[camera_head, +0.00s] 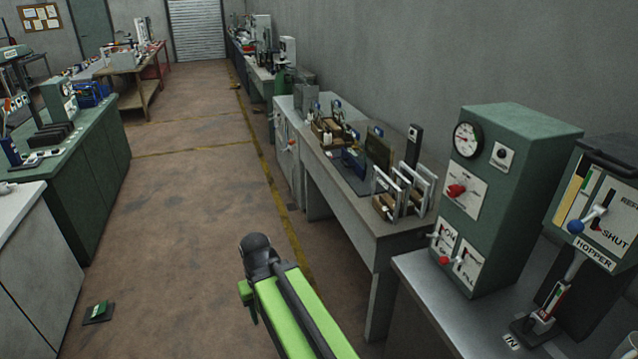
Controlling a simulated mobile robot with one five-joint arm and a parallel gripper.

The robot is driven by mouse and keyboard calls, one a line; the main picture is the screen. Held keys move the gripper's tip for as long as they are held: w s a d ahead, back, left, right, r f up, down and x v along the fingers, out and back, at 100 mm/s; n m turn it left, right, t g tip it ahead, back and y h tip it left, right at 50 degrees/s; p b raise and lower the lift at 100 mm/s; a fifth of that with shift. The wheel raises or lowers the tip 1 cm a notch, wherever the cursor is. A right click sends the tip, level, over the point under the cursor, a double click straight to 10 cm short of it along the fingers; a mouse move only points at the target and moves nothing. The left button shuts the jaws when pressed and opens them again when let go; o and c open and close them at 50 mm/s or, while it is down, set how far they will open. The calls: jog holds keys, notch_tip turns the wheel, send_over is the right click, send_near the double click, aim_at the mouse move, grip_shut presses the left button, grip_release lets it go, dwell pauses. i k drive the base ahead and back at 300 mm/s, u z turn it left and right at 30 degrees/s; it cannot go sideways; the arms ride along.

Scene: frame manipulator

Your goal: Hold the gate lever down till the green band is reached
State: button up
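The hopper machine (557,213) stands at the right edge, a dark green box with a light front panel labelled HOPPER. A lever with a blue ball knob (575,227) sits on that panel, its knob to the lower left of its pivot and close to the word SHUT. A narrow upright gauge strip (570,198) with yellow and a green part is left of the lever. Any pointer or level on it is too small to read. My green and black arm rises from the bottom middle, well left of the hopper. My gripper does not show clearly.
A green cabinet (512,200) with a dial and red-knobbed levers stands left of the hopper on a grey metal bench (425,290). A grey table (330,190) holds racks and small items.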

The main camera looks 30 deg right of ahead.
aim_at(444, 261)
jog(key=z, duration=1.6)
jog(key=k, duration=0.6)
jog(key=z, duration=0.15)
jog(key=i, duration=0.5)
jog(key=z, duration=0.05)
